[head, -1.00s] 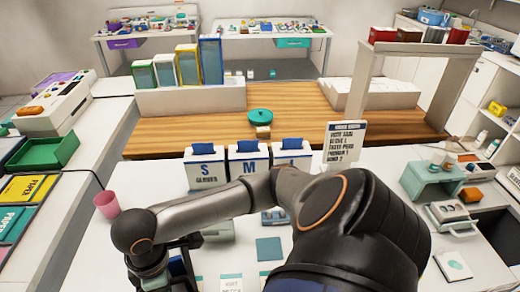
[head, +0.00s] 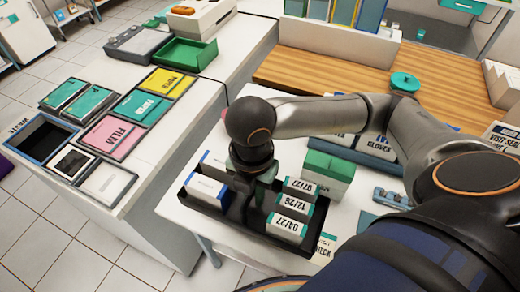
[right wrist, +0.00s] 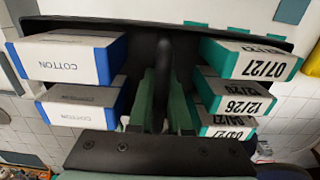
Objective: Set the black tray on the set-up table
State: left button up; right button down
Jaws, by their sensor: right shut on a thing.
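The black tray (head: 238,229) is at the left front corner of a white table (head: 345,218) in the head view. It carries white-and-blue cotton boxes (head: 206,192) on one side and white-and-green dated boxes (head: 290,226) on the other. My right gripper (head: 262,178) comes down over the tray's middle, between the two rows. In the right wrist view, its green fingers (right wrist: 166,103) are shut on the tray's dark central handle (right wrist: 163,65). I cannot tell whether the tray's underside touches the table. My left gripper is not in view.
A green-and-white box (head: 328,172) stands right behind the tray. On the left counter are a green bin (head: 188,53), film and paper packs (head: 113,136) and a waste opening (head: 42,138). Open tiled floor (head: 80,245) lies at the lower left.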

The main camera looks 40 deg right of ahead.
jog(key=w+f, duration=0.1)
jog(key=w, duration=0.1)
jog(key=w+d+f, duration=0.1)
jog(key=w, duration=0.2)
jog(key=w+f, duration=0.1)
jog(key=w, duration=0.2)
jog(key=shift+d+f, duration=0.15)
jog(key=shift+f, duration=0.1)
jog(key=w+f, duration=0.4)
jog(key=f, duration=0.1)
jog(key=shift+w+d+b, duration=0.3)
jog(key=shift+w+d, duration=0.1)
jog(key=shift+w+d+f, duration=0.1)
jog(key=shift+w+f, duration=0.35)
jog(key=shift+f, duration=1.75)
jog(key=c, duration=1.3)
grip_release()
jog(key=shift+f, duration=0.1)
jog(key=o, duration=0.5)
jog(key=shift+c, duration=0.2)
